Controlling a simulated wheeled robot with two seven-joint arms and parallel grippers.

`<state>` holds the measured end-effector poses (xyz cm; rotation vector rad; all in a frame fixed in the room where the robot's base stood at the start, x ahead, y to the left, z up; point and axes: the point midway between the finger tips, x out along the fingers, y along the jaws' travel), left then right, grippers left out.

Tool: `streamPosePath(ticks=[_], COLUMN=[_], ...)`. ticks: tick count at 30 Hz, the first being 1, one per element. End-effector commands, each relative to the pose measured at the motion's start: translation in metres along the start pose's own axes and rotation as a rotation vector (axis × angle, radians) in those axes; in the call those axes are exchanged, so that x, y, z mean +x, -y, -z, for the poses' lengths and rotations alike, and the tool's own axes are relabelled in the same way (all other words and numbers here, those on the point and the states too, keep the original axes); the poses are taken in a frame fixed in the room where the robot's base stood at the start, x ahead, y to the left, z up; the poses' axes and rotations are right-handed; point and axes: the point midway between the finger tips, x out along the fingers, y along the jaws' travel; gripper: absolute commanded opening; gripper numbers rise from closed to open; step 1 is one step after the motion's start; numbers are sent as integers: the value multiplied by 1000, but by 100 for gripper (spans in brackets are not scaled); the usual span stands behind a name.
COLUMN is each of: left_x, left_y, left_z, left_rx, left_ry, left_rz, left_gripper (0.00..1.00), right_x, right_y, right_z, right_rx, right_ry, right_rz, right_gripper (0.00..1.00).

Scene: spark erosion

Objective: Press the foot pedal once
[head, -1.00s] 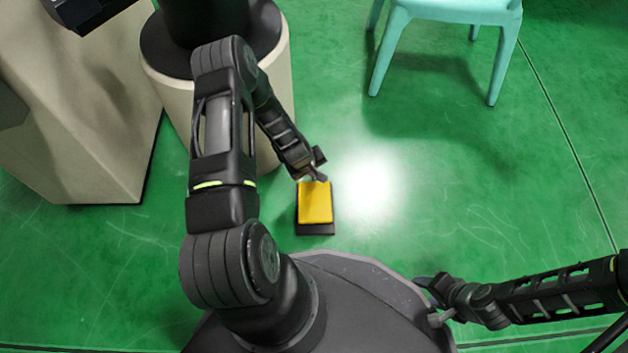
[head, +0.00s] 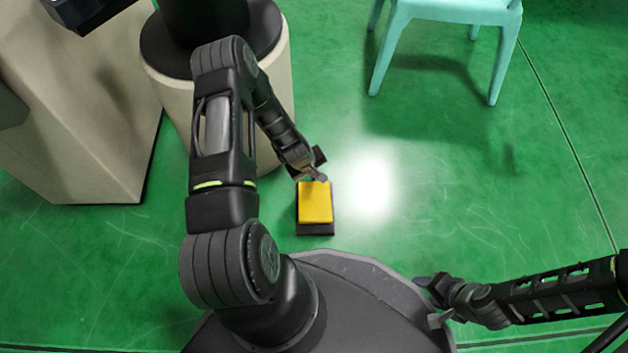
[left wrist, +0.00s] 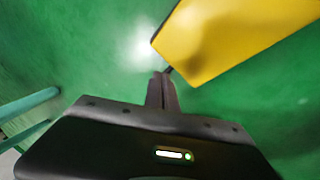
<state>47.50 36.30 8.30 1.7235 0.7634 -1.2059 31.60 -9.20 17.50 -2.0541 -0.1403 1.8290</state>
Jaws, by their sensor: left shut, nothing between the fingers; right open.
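The foot pedal (head: 315,204) lies on the green floor in front of my base, with a yellow plate on a dark base. Its yellow plate also shows at the top right of the left wrist view (left wrist: 225,38). My left gripper (head: 318,180) is shut and empty at the far edge of the yellow plate. In the left wrist view its closed fingertips (left wrist: 163,75) are beside the plate's corner; I cannot tell whether they touch it. My right gripper (head: 425,298) is open and empty at the lower right, well away from the pedal.
A cream cylindrical pedestal with a black top (head: 278,110) stands just behind my left forearm. A beige cabinet (head: 95,130) is at the left. A turquoise chair (head: 450,12) stands at the back right. The floor right of the pedal is clear.

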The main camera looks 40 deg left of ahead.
Motion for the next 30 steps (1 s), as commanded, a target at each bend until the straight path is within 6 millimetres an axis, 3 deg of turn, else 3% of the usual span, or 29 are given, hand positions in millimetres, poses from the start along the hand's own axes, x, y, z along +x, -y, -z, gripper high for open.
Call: streamPosePath(ticks=[30], left_x=[9], left_y=[5], left_z=[-5], left_rx=[0], left_ry=[0], left_rz=[0], left_gripper=[0], right_x=[8], right_y=[-3], right_z=[-1], right_rx=[0], right_ry=[0], right_rz=[0], right_gripper=[49])
